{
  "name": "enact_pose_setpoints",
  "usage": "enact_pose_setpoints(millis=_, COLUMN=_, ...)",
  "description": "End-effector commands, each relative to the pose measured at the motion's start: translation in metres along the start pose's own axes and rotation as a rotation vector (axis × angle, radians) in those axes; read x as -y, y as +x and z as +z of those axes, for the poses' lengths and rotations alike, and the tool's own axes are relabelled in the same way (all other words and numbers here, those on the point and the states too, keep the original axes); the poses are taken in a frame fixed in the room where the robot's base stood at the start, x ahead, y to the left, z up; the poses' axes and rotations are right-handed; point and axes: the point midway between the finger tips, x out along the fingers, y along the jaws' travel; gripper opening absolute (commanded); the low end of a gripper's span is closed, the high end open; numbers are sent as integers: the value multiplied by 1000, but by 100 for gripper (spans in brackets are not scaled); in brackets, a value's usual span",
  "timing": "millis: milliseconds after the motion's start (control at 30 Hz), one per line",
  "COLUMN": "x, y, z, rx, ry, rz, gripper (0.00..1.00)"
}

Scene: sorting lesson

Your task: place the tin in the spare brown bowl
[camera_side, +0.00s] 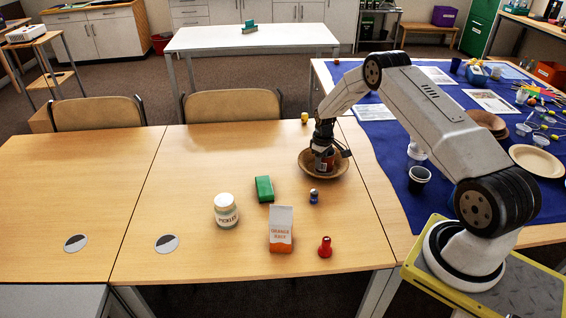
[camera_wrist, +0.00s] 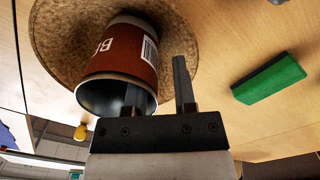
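The tin (camera_side: 329,158) has a red-brown label with white letters and a barcode. It also shows large in the wrist view (camera_wrist: 128,55), its dark open end toward my gripper. The brown bowl (camera_side: 305,168) stands near the table's right edge, and the tin is within its outline, apparently inside it; the bowl's speckled surface shows behind the tin in the wrist view (camera_wrist: 190,35). My gripper (camera_wrist: 160,85) is at the tin's rim. One finger overlaps the tin's opening and the other stands outside the wall, with a visible gap. Their contact with the tin's base is hidden.
A green block (camera_side: 264,188), a pickles jar (camera_side: 227,211), a juice carton (camera_side: 281,230), a small blue item (camera_side: 314,196) and a red item (camera_side: 325,247) stand left of and in front of the bowl. A yellow item (camera_side: 304,117) is behind it. The left table is clear.

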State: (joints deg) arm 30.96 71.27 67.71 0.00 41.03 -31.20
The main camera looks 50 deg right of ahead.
Motion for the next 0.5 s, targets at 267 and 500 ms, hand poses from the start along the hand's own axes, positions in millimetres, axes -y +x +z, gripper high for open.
enact_pose_setpoints(millis=267, x=0, y=0, z=0, rx=0, ry=0, rz=0, gripper=39)
enact_pose_setpoints(millis=500, x=0, y=-6, z=0, rx=0, ry=0, rz=0, gripper=39)
